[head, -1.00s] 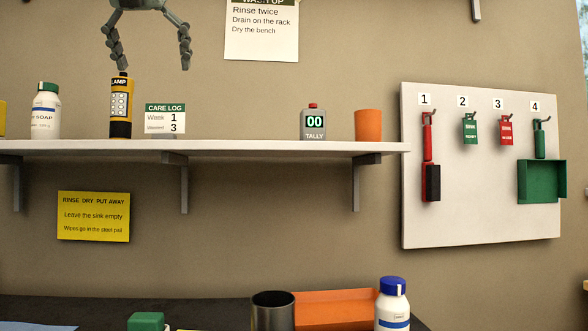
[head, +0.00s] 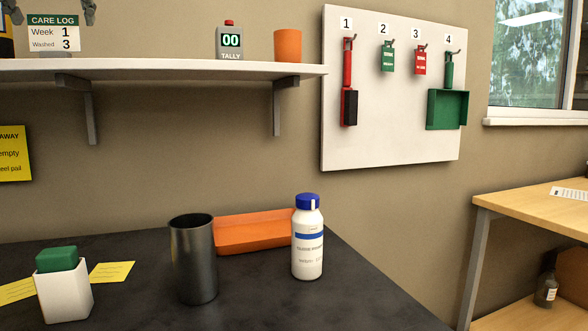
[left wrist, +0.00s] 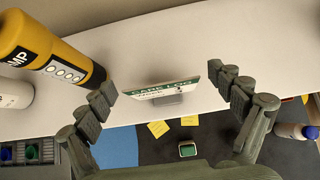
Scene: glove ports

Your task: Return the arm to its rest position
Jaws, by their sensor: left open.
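My left gripper (head: 52,9) shows only by its fingertips at the top left edge of the head view. In the left wrist view the gripper (left wrist: 162,80) is open, with its fingers spread wide and nothing held between them. The care log card (head: 54,33) stands on the shelf and appears between the fingertips. It also shows in the left wrist view (left wrist: 175,88). The yellow and black lamp (left wrist: 58,62) is close to the left finger in that view; I cannot tell if they touch. My right gripper is not in view.
The shelf (head: 170,70) also holds a tally counter (head: 230,42) and an orange cup (head: 288,46). On the dark bench below stand a metal cylinder (head: 194,260), a white bottle (head: 308,245), an orange tray (head: 250,235) and a white holder (head: 64,292). A pegboard (head: 390,135) hangs right.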

